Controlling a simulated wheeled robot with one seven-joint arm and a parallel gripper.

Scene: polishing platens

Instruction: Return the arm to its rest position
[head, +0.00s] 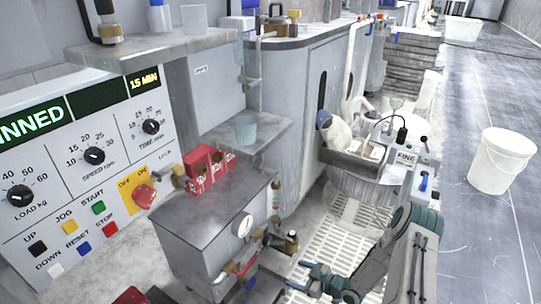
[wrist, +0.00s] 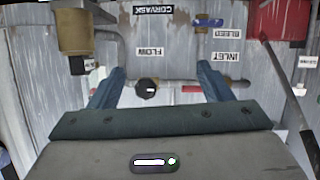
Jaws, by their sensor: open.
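My arm (head: 405,250) reaches in from the lower right of the head view, with my gripper (head: 298,277) low beside the valves and pipes of a grey cabinet. In the wrist view my gripper (wrist: 160,88) has its two blue fingers spread wide, with nothing held between them. A dark round knob (wrist: 148,89) on a pipe, by the FLOW label, shows in the gap beyond the fingers. I cannot tell how far the fingertips are from it.
The grey cabinet (head: 210,212) carries red boxes (head: 207,168) and a gauge (head: 242,225). A control panel (head: 85,160) is at left.

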